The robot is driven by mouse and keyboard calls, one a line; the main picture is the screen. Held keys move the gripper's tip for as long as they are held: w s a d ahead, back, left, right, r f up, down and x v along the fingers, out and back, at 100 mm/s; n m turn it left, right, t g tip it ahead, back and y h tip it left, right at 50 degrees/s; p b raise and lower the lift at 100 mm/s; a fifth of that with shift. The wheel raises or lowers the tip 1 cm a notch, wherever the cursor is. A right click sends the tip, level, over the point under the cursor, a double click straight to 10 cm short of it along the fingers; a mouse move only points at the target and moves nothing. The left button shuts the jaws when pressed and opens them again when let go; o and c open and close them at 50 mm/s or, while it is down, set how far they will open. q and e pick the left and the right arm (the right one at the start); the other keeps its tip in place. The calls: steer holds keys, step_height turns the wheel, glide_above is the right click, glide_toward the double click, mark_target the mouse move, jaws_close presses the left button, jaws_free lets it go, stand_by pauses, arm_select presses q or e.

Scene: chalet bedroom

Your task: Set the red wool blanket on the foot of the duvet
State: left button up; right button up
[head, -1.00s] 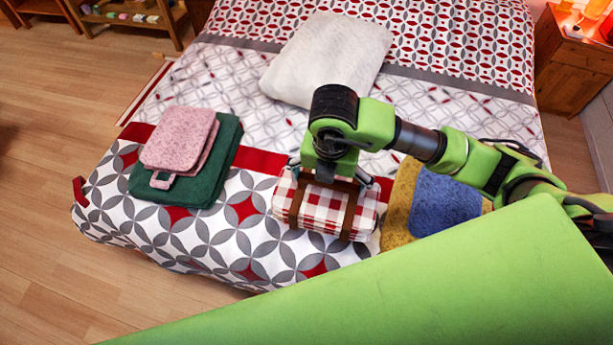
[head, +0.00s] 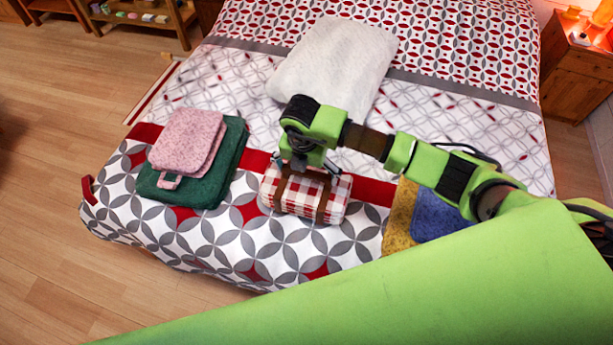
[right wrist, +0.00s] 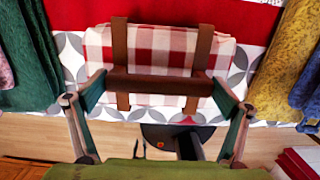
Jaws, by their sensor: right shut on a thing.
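The red wool blanket (head: 333,198) is a folded red-and-white checked bundle with two brown straps and a brown carry handle. It is at the foot of the patterned duvet (head: 225,238), between two other folded piles. My right gripper (head: 307,166) is over it, shut on its handle. In the right wrist view the blanket (right wrist: 150,45) hangs or lies level under my right gripper (right wrist: 158,88), with a finger at each end of the handle. I cannot tell whether its underside touches the duvet. My left gripper is not in view.
A pink folded cloth (head: 187,140) lies on a green one (head: 228,158) to the left. A blue cloth (head: 432,218) on a yellow one (head: 400,215) lies to the right. A white folded blanket (head: 335,65) is farther up. A wooden nightstand (head: 573,78) stands right of the bed.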

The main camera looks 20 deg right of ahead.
mark_target(306, 181)
step_height(306, 181, down, 2)
steer(key=shift+w+a+p, duration=0.1)
steer(key=shift+p, duration=0.35)
steer(key=shift+w+f, duration=0.1)
steer(key=shift+f, duration=0.4)
steer(key=o, duration=1.8)
steer(key=shift+f, duration=0.15)
steer(key=r, duration=0.4)
steer(key=s+r+b, duration=0.1)
steer(key=r, duration=0.3)
steer(key=a+r, duration=0.1)
steer(key=r, duration=0.3)
steer(key=shift+s+b, duration=0.4)
